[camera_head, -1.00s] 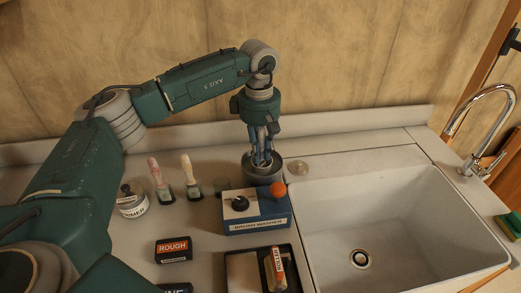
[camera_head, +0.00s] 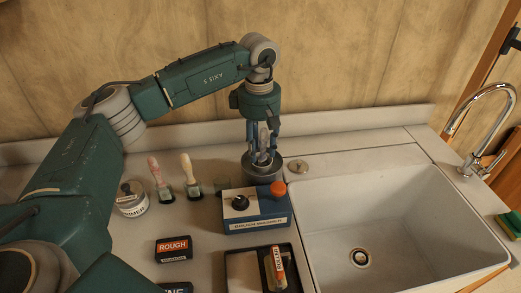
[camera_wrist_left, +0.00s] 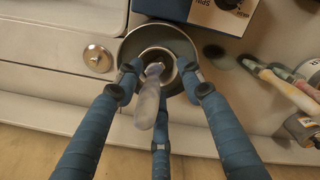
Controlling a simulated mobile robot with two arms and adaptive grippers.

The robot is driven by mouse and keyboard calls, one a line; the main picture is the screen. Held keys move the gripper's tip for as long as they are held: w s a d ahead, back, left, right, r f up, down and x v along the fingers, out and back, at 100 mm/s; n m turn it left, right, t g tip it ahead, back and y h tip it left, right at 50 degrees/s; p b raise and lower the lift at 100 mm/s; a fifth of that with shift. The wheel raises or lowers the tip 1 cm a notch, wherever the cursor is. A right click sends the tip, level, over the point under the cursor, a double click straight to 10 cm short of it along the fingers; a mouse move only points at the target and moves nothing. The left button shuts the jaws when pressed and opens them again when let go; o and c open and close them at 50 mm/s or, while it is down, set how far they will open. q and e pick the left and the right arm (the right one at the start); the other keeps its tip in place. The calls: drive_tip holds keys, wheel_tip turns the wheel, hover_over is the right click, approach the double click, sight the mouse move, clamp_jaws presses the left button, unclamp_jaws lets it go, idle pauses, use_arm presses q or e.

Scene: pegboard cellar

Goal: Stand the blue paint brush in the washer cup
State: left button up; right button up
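The paint brush (camera_wrist_left: 147,106) has a pale grey-blue handle and stands in the washer cup (camera_wrist_left: 190,46), leaning a little; its bristles are hidden inside. The round grey metal cup also shows in the head view (camera_head: 262,174), behind the blue and white brush washer box (camera_head: 255,209). The brush handle shows between the fingers in the head view (camera_head: 263,136). My left gripper (camera_head: 263,148) is directly above the cup, pointing down, its fingers spread around the handle with gaps to it. My right gripper is not in view.
A sink (camera_head: 400,220) is at right. A rough block (camera_head: 173,249) and a tray (camera_head: 242,269) lie in front.

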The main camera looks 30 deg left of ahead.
use_arm(q)
wheel_tip(320, 180, up, 11)
drive_tip(key=shift+s, duration=0.15)
drive_tip(key=shift+f, duration=0.2)
idle(0.6)
